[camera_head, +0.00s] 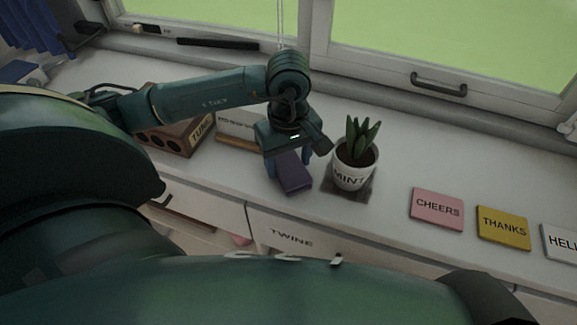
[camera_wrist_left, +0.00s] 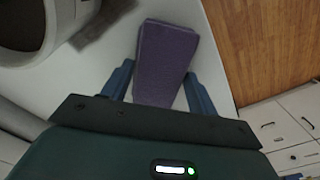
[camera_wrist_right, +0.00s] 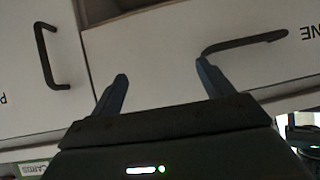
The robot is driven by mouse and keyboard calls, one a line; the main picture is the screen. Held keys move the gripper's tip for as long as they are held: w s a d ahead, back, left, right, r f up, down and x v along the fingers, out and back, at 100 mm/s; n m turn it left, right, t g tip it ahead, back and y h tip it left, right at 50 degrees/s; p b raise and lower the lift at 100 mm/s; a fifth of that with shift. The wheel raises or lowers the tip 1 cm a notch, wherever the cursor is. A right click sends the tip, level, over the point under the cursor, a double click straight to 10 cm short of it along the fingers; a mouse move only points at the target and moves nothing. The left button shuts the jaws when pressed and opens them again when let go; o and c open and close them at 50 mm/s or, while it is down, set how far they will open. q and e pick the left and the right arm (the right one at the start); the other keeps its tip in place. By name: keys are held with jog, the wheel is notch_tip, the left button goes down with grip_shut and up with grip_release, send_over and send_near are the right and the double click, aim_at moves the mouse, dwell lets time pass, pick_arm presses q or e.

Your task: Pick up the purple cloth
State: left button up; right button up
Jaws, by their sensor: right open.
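The purple cloth (camera_head: 293,174) is a folded, block-like piece near the front edge of the white counter, left of the plant pot. My left gripper (camera_head: 288,163) reaches down over it. In the left wrist view the cloth (camera_wrist_left: 165,58) lies between the two fingers of my left gripper (camera_wrist_left: 160,68), which close against its sides. Whether the cloth still touches the counter cannot be told. My right gripper (camera_wrist_right: 162,68) is open and empty, in front of white drawer fronts with dark handles.
A white MINT pot (camera_head: 353,175) with a plant stands close right of the cloth. A TUNE-labelled box (camera_head: 180,138) and a white card (camera_head: 240,125) stand to the left. Pink CHEERS (camera_head: 437,208) and yellow THANKS (camera_head: 503,227) cards lie right. The window (camera_head: 450,45) is behind.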

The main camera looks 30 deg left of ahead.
pick_arm(q)
jog(key=c, duration=0.5)
